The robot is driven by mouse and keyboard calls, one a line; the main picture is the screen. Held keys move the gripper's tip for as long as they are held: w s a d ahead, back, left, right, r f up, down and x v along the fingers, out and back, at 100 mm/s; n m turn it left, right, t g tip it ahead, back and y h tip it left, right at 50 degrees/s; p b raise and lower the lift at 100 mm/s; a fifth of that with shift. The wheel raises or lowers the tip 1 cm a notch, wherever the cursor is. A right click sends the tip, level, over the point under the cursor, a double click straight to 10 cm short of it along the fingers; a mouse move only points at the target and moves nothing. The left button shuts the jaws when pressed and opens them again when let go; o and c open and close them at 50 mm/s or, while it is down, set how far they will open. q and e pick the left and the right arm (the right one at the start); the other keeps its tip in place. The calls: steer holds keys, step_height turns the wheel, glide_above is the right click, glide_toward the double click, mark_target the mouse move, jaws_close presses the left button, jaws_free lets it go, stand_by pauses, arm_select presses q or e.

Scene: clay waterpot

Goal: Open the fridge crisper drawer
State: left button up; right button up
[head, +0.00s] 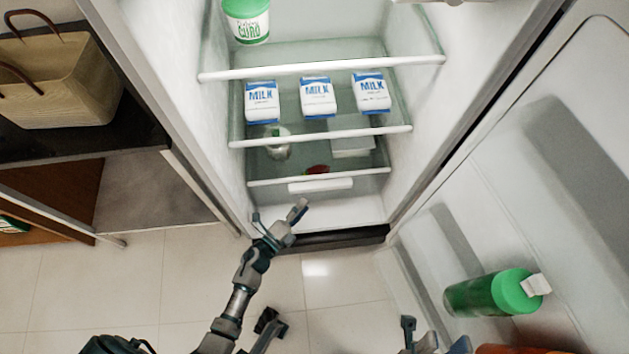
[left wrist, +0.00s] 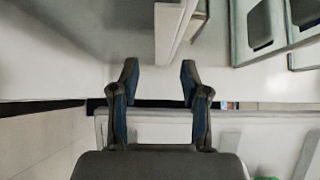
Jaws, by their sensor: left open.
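The open fridge shows white-rimmed glass shelves in the head view. At its bottom, the crisper drawer has a pale bar handle (head: 320,185), under the lowest rim (head: 340,176). The drawer looks closed. My left gripper (head: 279,213) is open and empty, just in front of and below-left of the handle, apart from it. In the left wrist view its two fingers (left wrist: 157,82) are spread with nothing between them. A pale slab (left wrist: 172,28) lies ahead of them, perhaps the handle. What seems to be my right gripper (head: 458,345) is cut off at the bottom edge.
Milk cartons (head: 317,97) and a green-and-white tub (head: 247,22) stand on upper shelves. The fridge door (head: 540,170) is swung open at right, holding a green bottle (head: 492,293). A cabinet with a basket (head: 60,85) is at left. The floor (head: 120,280) is clear.

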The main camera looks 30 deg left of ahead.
mark_target(318, 190)
arm_select(q)
steer(key=w+d+b, duration=0.1)
steer(key=w+b, duration=0.1)
steer(key=w, duration=0.5)
steer(key=shift+d, duration=0.25)
steer(key=shift+c, duration=0.5)
steer(key=shift+d, duration=0.15)
jaws_close()
